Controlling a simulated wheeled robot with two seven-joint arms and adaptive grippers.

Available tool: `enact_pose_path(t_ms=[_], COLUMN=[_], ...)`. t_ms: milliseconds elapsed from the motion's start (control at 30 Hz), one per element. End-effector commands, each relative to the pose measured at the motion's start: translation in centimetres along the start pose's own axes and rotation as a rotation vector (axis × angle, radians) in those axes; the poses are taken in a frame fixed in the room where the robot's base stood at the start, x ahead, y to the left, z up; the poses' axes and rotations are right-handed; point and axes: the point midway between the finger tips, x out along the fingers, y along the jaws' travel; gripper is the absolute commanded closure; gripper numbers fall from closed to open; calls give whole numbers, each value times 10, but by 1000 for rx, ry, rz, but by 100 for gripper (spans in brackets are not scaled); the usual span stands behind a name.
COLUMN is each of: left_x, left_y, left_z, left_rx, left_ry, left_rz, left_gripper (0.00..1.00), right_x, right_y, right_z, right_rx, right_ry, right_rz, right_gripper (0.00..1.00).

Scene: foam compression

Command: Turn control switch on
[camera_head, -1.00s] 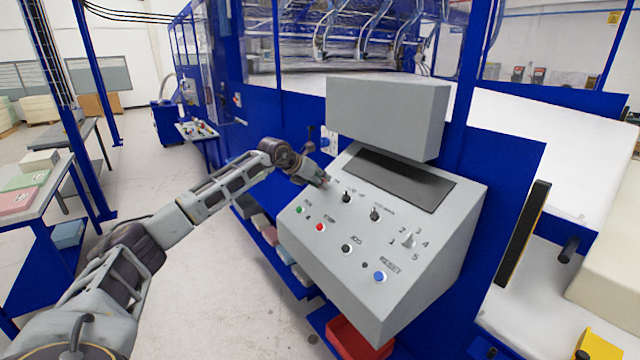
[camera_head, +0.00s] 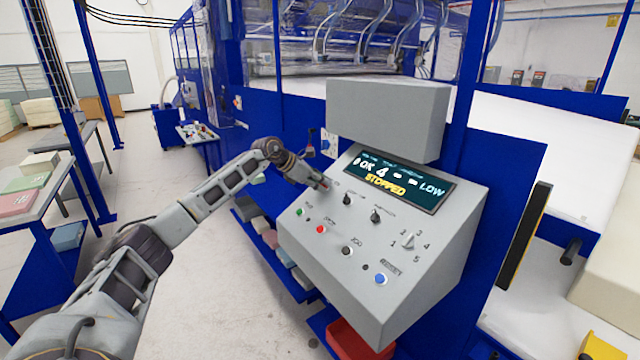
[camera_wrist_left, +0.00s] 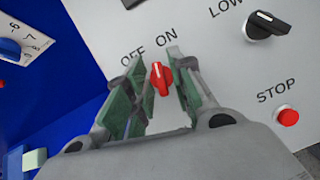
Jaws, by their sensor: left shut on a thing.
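The control switch (camera_wrist_left: 161,78) is a small red knob with a light pointer line, on the grey panel under the OFF and ON labels. In the left wrist view its pointer leans up and slightly left. My left gripper (camera_wrist_left: 153,66) has its two green-padded fingers on either side of the knob and is shut on it. In the head view my left gripper (camera_head: 324,184) is at the upper left of the control panel (camera_head: 315,255) and hides the switch. The panel display (camera_head: 400,180) is lit and reads STOPPED. My right gripper is not in view.
Two black knobs (camera_head: 347,199) (camera_head: 376,215), a green button (camera_head: 299,212), a red STOP button (camera_head: 320,229), a blue button (camera_head: 379,279) and a numbered grey selector (camera_head: 408,241) share the panel. A grey box (camera_head: 388,115) overhangs the display. Open floor (camera_head: 215,270) lies left.

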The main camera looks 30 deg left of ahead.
Motion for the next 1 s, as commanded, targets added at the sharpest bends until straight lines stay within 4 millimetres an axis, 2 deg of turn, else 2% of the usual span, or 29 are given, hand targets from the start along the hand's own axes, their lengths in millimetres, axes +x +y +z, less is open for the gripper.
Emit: enact_pose_path(t_ms=[533,1000], left_x=[0,0], left_y=[1,1], left_z=[1,1], left_rx=[295,450], left_ry=[-1,0], left_rz=[-106,-162], left_gripper=[100,100], right_x=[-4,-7], right_y=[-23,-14], right_z=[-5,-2], right_rx=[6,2], right_ry=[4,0], right_rz=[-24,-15], right_gripper=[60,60])
